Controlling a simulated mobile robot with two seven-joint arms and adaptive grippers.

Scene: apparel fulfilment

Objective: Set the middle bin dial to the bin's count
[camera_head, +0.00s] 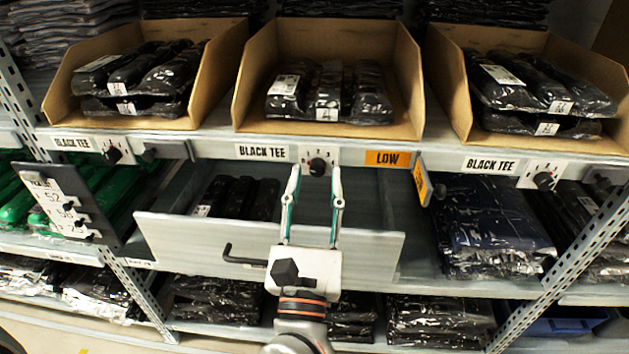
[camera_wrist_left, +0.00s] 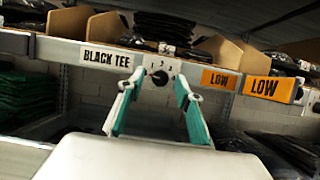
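The middle cardboard bin (camera_head: 335,38) holds black packaged tees (camera_head: 326,92), three of them side by side in front. On the shelf edge below it sits the middle dial (camera_head: 318,166), a black knob on a white numbered plate. The dial also shows in the left wrist view (camera_wrist_left: 159,77), where digits run above the knob; its exact setting is too small to tell. My left gripper (camera_head: 315,172) is open, with its fingertips to either side of the knob. Whether they touch it cannot be told. My right gripper is not in view.
A grey drawer (camera_head: 190,235) with a black handle (camera_head: 244,256) stands pulled out below the dial. An orange LOW label (camera_head: 387,158) is right of the dial, and another LOW tag (camera_head: 421,181) juts out. Left (camera_head: 112,156) and right dials (camera_head: 544,180) sit under neighbouring bins.

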